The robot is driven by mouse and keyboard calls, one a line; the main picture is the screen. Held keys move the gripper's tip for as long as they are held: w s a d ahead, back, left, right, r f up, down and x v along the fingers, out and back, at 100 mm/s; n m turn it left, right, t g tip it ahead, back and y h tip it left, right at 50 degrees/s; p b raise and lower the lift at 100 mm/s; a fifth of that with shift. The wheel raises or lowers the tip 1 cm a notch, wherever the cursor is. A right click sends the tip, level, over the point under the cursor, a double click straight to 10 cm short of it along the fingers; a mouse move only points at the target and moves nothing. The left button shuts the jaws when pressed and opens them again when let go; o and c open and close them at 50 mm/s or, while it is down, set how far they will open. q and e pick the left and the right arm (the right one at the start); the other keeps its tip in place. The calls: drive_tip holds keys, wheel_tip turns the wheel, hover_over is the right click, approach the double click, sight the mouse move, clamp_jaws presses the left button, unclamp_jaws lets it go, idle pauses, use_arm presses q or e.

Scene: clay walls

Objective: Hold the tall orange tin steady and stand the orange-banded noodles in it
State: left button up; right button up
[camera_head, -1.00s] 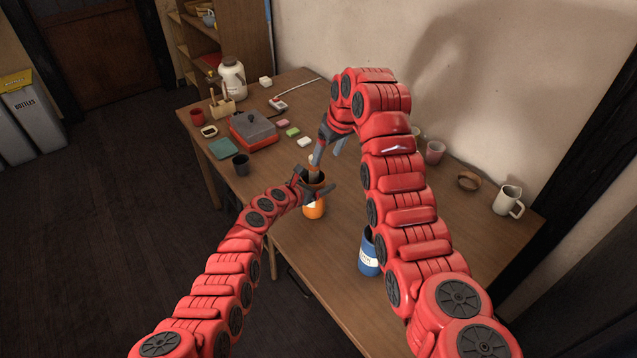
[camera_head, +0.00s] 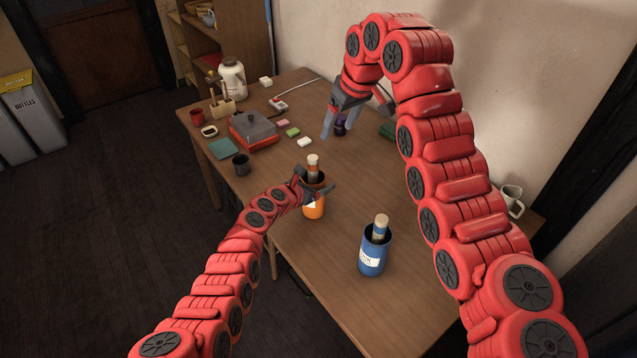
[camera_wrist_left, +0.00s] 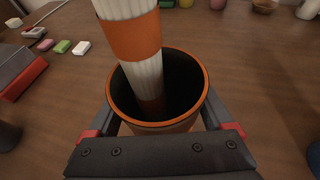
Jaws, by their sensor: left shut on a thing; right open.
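The tall orange tin (camera_head: 314,208) stands on the table, and my left gripper (camera_head: 316,186) is shut around it. In the left wrist view, the tin's orange rim (camera_wrist_left: 158,124) sits between the two fingers. The orange-banded noodles (camera_head: 313,167) stand inside the tin, with their top well above the rim. In the left wrist view, the pale ribbed bundle with its orange band (camera_wrist_left: 133,37) leans a little and its lower end is inside the dark tin. My right gripper (camera_head: 350,118) is open, beyond the tin and apart from the noodles.
A blue tin (camera_head: 371,262) with another bundle (camera_head: 380,228) in it stands nearer, to the right. A dark purple thing (camera_head: 340,126) is close to the right gripper's fingers. A red box-like appliance (camera_head: 254,132) and a dark cup (camera_head: 241,164) stand to the left. The table's middle is mostly clear.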

drive_tip(key=shift+s+d+r, duration=0.15)
drive_tip(key=shift+s+r, duration=0.05)
drive_tip(key=shift+r, duration=0.25)
use_arm(q)
drive_tip(key=o, duration=1.2)
drive_tip(key=shift+c, duration=0.2)
drive_tip(key=shift+s+r, duration=0.1)
drive_tip(key=v, duration=1.1)
drive_tip(key=shift+s+a, duration=0.25)
drive_tip(key=shift+a, duration=0.1)
